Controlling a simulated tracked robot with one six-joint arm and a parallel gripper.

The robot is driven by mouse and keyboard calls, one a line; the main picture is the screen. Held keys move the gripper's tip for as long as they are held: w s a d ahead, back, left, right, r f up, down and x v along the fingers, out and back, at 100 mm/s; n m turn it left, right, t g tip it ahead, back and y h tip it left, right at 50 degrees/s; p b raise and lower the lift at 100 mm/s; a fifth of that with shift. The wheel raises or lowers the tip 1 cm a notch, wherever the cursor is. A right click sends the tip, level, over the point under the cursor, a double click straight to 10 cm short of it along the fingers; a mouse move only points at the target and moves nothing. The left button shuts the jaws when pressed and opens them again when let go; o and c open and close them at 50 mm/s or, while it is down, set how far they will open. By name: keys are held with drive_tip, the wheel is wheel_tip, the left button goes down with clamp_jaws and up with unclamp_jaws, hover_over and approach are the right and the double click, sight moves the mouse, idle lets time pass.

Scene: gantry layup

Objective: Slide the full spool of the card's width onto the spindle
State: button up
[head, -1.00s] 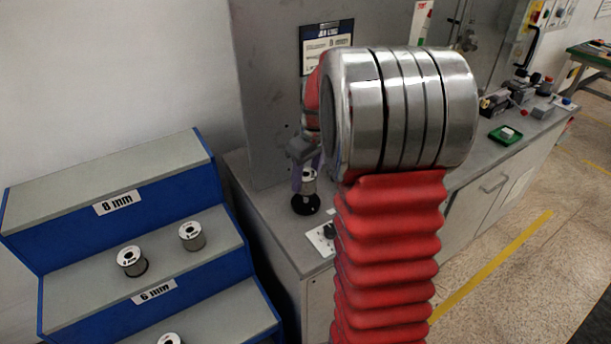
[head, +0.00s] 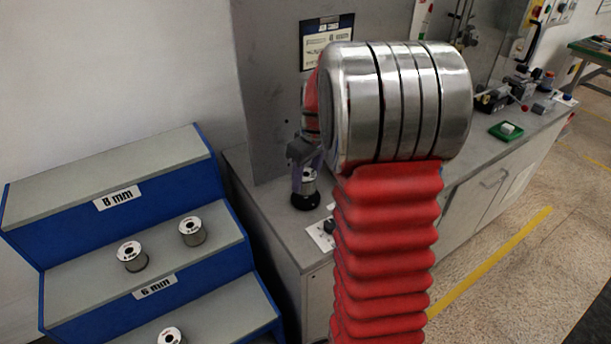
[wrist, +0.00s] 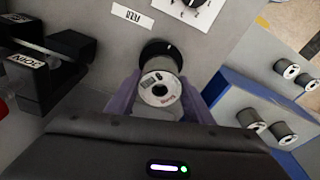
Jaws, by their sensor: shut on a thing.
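My gripper (head: 306,160) is shut on a grey spool with a white end face (head: 308,183), upright over a round black base (head: 305,203) on the bench. The wrist view shows the spool (wrist: 160,90) between my purple fingers (wrist: 158,78), with the black base (wrist: 160,50) behind it. The spool's bottom is close to the base; I cannot tell whether they touch. The spindle itself is hidden, or too small to make out inside the spool. The card (head: 327,40) on the grey panel appears to read 8 mm.
The blue stepped rack (head: 160,225) stands left; its top step, labelled 8 mm (head: 118,197), looks empty. Spools (head: 131,256) (head: 192,231) stand on the 6 mm step. A black block labelled JOIN (wrist: 35,75) is left of my gripper. A green tray (head: 505,131) lies further right.

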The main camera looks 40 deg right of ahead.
sight(311, 178)
drive_tip(key=shift+f, duration=1.45)
drive_tip(key=o, duration=1.5)
drive_tip(key=shift+c, duration=0.2)
drive_tip(key=r, duration=0.4)
drive_tip(key=s+r, duration=0.1)
drive_tip(key=r, duration=0.4)
drive_tip(key=s+r, duration=0.1)
drive_tip(key=r, duration=0.3)
drive_tip(key=shift+d+r, duration=0.2)
drive_tip(key=shift+r, duration=0.1)
